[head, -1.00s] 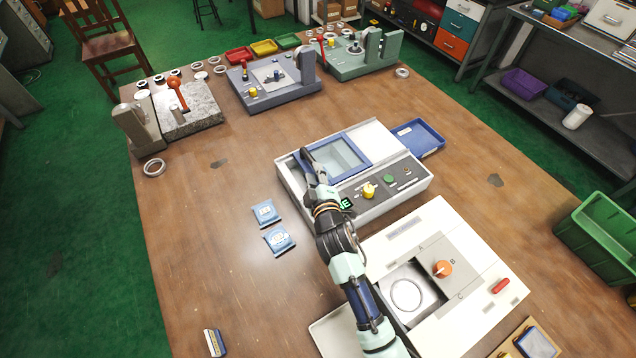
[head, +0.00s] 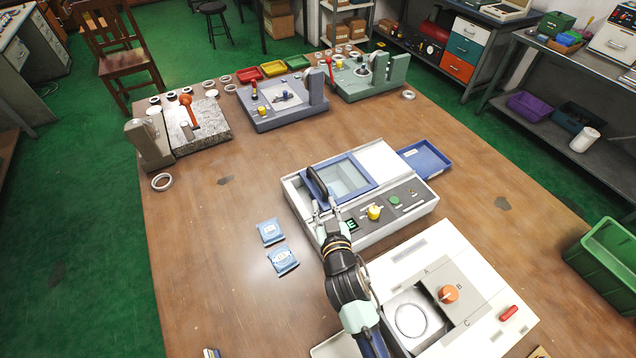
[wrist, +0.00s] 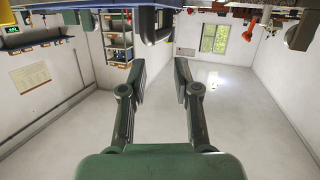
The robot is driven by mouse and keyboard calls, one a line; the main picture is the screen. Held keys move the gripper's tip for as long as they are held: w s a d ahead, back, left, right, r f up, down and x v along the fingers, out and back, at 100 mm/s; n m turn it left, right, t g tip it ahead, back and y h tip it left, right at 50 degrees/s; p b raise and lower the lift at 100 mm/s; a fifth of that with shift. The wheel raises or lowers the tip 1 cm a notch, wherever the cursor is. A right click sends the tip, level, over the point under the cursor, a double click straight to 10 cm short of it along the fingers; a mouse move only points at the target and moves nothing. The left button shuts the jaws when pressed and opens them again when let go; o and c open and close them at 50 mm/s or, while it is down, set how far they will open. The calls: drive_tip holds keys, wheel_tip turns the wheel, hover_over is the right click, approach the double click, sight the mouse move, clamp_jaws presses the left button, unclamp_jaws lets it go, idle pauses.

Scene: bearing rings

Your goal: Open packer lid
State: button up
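The packer (head: 398,210) is a pale grey box in the middle of the table in the head view. Its lid (head: 366,169) is a blue frame around a clear window and appears to lie flat on the left part of the top.
A yellow knob (head: 375,212) and a green button (head: 395,200) sit on the packer's front panel. A blue tray (head: 430,160) stands at its right. Two blue packets (head: 270,232) lie left of it. A white machine with an orange knob (head: 448,294) stands in front.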

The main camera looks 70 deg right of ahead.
sight(316, 179)
drive_tip(key=m, duration=1.1)
drive_tip(key=shift+d, duration=0.1)
drive_tip(key=m, duration=0.7)
drive_tip(key=shift+m, duration=0.3)
drive_tip(key=m, duration=0.6)
drive_tip(key=shift+d, duration=0.1)
drive_tip(key=b+x, duration=0.1)
drive_tip(key=x, duration=1.1)
drive_tip(key=shift+w, duration=0.1)
drive_tip(key=shift+c, duration=0.3)
drive_tip(key=shift+f, duration=0.1)
clamp_jaws()
